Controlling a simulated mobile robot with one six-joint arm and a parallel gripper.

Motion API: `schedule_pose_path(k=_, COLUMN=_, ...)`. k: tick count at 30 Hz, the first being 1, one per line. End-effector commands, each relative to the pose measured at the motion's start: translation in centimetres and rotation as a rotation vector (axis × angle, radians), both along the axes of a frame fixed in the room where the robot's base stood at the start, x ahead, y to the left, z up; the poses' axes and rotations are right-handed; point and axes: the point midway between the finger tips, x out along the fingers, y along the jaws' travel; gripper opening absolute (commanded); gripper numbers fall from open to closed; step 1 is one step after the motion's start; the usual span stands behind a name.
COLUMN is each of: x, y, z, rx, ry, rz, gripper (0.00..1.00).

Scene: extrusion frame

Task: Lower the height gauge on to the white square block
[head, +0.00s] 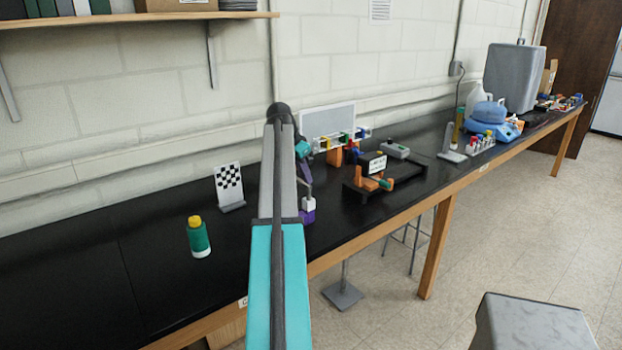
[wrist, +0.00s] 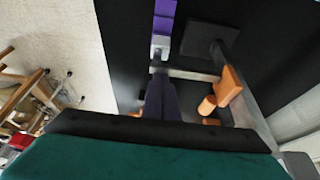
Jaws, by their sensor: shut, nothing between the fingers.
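A small white block (head: 309,203) sits on a purple piece (head: 307,216) on the black bench, just right of my arm in the head view. In the wrist view the purple piece (wrist: 165,14) shows at the top, with a pale block (wrist: 160,42) at its near end. My gripper (wrist: 160,78) is shut and empty, with its dark fingertips together just short of the pale block. I cannot tell whether they touch anything. In the head view my arm hides part of that area. I cannot pick out the height gauge for certain.
Right of the block is a dark frame with orange parts (head: 372,183); an orange block (wrist: 230,85) shows beside my fingers in the wrist view. A green bottle (head: 198,238) and a checkered board (head: 229,186) stand left. The bench's front left is clear.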

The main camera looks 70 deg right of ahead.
Motion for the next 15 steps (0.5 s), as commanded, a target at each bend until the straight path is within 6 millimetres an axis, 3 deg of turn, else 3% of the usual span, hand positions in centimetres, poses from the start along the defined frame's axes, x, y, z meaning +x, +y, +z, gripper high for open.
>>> schedule_pose_path(k=15, x=0.0, y=0.0, z=2.2, rx=0.0, ry=0.0, rz=0.0, gripper=0.0)
